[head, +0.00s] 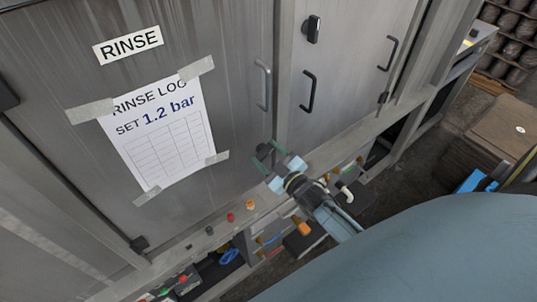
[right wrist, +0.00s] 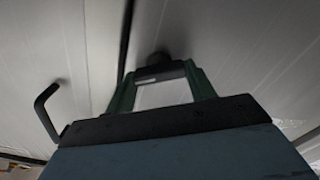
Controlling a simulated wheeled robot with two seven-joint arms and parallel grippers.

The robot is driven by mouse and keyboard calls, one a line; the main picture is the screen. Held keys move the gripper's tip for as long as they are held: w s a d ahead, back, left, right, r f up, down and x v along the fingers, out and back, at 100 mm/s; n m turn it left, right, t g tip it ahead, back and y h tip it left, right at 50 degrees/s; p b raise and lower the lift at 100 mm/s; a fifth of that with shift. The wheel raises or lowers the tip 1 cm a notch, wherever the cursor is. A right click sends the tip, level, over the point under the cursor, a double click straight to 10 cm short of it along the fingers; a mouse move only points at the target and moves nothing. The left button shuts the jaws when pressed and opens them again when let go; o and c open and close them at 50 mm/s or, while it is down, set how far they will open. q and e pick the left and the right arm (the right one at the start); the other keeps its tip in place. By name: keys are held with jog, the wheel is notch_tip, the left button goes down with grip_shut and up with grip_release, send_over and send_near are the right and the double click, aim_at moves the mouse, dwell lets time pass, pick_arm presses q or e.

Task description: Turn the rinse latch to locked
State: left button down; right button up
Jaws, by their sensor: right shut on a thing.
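The rinse door (head: 225,95) is a grey metal panel with a RINSE label (head: 128,45) on it. The rinse latch (head: 263,151) is a small dark knob at the lower right edge of this door, near the seam. My right gripper (head: 271,156) is at the latch, its green fingers shut on it. In the right wrist view the latch (right wrist: 158,71) shows as a dark bar between the two green fingers, with a round hub behind it. The bar lies nearly level across that picture. The gripper hides part of the latch in the head view. My left gripper is not in view.
A grey door handle (head: 263,85) stands above the latch. The neighbouring door has black handles (head: 308,91) and a black latch (head: 312,29). Coloured buttons (head: 249,205) line the ledge below. Brown boxes (head: 505,130) stand on the floor at the right.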

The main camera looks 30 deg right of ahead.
jog(key=n+b, duration=0.1)
jog(key=n, duration=0.4)
jog(key=shift+f+n, duration=0.1)
jog(key=shift+n, duration=0.3)
jog(key=n+b, duration=0.1)
jog(key=n, duration=0.5)
jog(key=shift+a+f+b, duration=0.1)
jog(key=shift+b, duration=0.3)
jog(key=shift+n, duration=0.3)
jog(key=o, duration=0.7)
jog(key=s+d+b, duration=0.1)
jog(key=s, duration=1.2)
jog(key=shift+s, duration=0.2)
